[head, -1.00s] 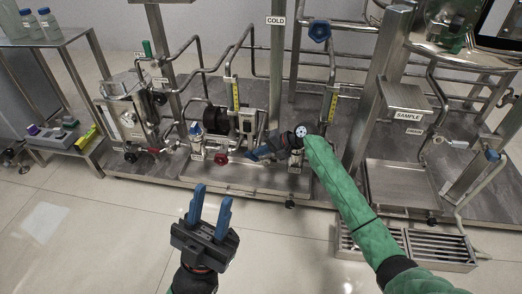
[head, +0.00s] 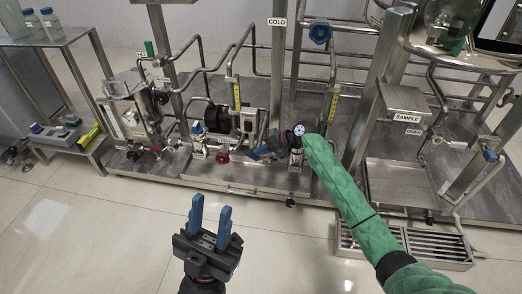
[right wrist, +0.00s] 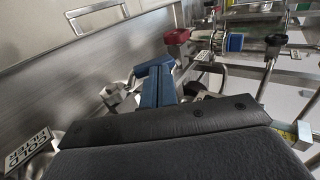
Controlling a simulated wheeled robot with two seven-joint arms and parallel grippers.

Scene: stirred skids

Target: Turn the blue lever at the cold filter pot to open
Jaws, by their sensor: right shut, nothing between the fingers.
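In the right wrist view a blue lever (right wrist: 154,66) lies across the fingertips of my right gripper (right wrist: 160,80), on steel fittings. The fingers are shut with nothing between them. They appear at or against the lever; I cannot tell whether they touch. A COLD FILTER label (right wrist: 28,150) is at lower left; the pot itself is mostly hidden. In the head view my right gripper (head: 252,155) is low at the skid front, beside a small pot with a round dial (head: 298,130), and it hides the lever. My left gripper (head: 210,222) is open and empty over the floor.
A red knob (head: 222,158) and a blue-topped fitting (head: 197,128) stand left of my right gripper. A red knob (right wrist: 177,36) also shows in the right wrist view. Pipes and the COLD post (head: 277,70) rise behind.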

